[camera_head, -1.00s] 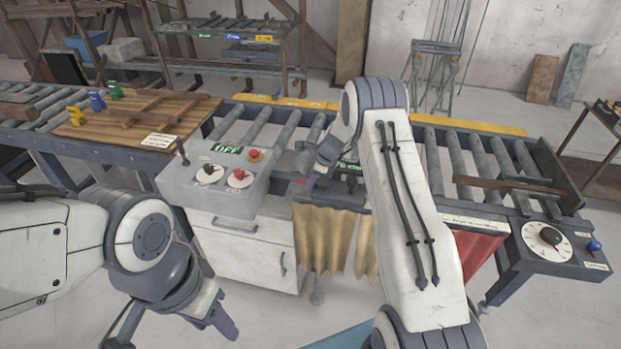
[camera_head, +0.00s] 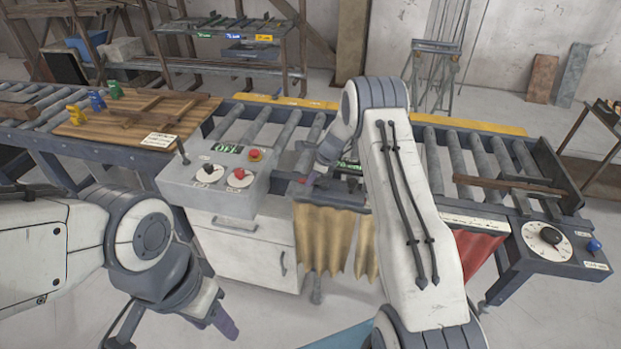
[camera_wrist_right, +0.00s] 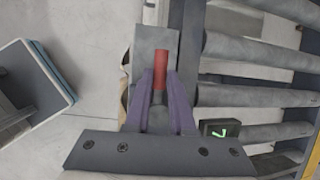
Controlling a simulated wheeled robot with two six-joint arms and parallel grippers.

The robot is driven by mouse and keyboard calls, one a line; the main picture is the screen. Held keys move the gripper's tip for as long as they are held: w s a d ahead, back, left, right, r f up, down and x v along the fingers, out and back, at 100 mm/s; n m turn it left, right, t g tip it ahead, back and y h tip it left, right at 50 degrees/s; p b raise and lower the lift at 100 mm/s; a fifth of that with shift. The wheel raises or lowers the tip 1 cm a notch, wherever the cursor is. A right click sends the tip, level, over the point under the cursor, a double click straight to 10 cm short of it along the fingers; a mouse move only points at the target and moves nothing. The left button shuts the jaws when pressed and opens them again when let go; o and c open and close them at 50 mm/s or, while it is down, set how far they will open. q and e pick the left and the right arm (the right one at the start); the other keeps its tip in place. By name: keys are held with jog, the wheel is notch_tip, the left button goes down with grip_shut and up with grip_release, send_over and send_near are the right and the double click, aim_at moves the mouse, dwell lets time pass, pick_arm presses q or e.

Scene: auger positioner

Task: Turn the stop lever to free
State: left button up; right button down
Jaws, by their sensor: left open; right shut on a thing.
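In the right wrist view, the purple fingers of my right gripper (camera_wrist_right: 160,92) are shut on a short red handle (camera_wrist_right: 160,72). The handle, which I take to be the stop lever, lies along a grey plate at the conveyor's edge. My left gripper (camera_head: 222,322) is open and empty, low in front of the white cabinet.
A small display (camera_wrist_right: 220,131) stands beside the handle in the right wrist view. A dial (camera_head: 548,240) and blue knob (camera_head: 594,245) are at right. Yellow cloth (camera_head: 322,238) hangs below the rollers.

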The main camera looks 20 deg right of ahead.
aim_at(323, 188)
dwell(0.8)
